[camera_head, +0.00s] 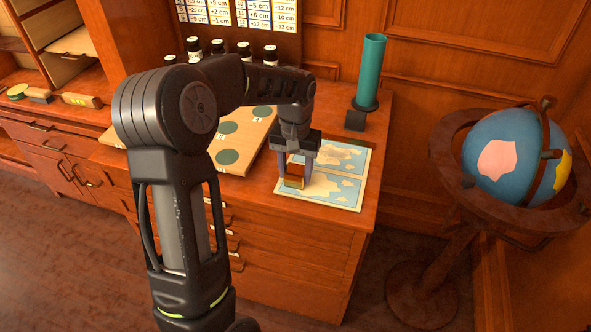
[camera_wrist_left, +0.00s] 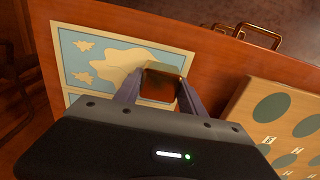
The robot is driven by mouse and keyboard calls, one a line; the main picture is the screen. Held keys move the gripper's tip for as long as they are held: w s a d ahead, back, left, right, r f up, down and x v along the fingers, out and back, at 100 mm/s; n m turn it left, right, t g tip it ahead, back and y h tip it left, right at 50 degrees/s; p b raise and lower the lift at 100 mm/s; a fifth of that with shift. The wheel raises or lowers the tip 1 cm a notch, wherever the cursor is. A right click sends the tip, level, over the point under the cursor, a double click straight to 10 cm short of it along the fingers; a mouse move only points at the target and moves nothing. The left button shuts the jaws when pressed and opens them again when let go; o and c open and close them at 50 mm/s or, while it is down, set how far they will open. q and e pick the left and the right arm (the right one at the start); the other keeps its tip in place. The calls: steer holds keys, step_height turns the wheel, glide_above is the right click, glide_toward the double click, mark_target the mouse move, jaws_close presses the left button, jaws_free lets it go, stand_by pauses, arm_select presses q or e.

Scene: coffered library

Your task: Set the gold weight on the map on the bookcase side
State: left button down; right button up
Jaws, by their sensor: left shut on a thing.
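The gold weight (camera_head: 293,182) is a small block with a gold lower part and a reddish-brown top. My left gripper (camera_head: 295,173) points down and is shut on it. In the left wrist view the weight (camera_wrist_left: 161,82) sits between the two fingertips (camera_wrist_left: 158,92). The map (camera_head: 338,193) is light blue with beige land, in two panels on the cabinet top. The weight is at the left end of the near panel; whether it touches the map is hard to tell. In the left wrist view it overlaps the edge of the map (camera_wrist_left: 82,76). My right gripper is out of view.
A board with green discs (camera_head: 228,157) lies left of the map. A teal cylinder (camera_head: 371,65) on a dark base stands behind it, and dark-capped bottles (camera_head: 244,50) stand at the back. A globe (camera_head: 510,155) stands on the floor at right.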

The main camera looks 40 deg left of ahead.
arm_select(q)
steer(key=shift+f, duration=0.1)
steer(key=c, duration=0.6)
jaws_free()
steer(key=shift+f, duration=0.1)
step_height(320, 180, up, 8)
steer(key=shift+s+f, duration=0.1)
stand_by(0.6)
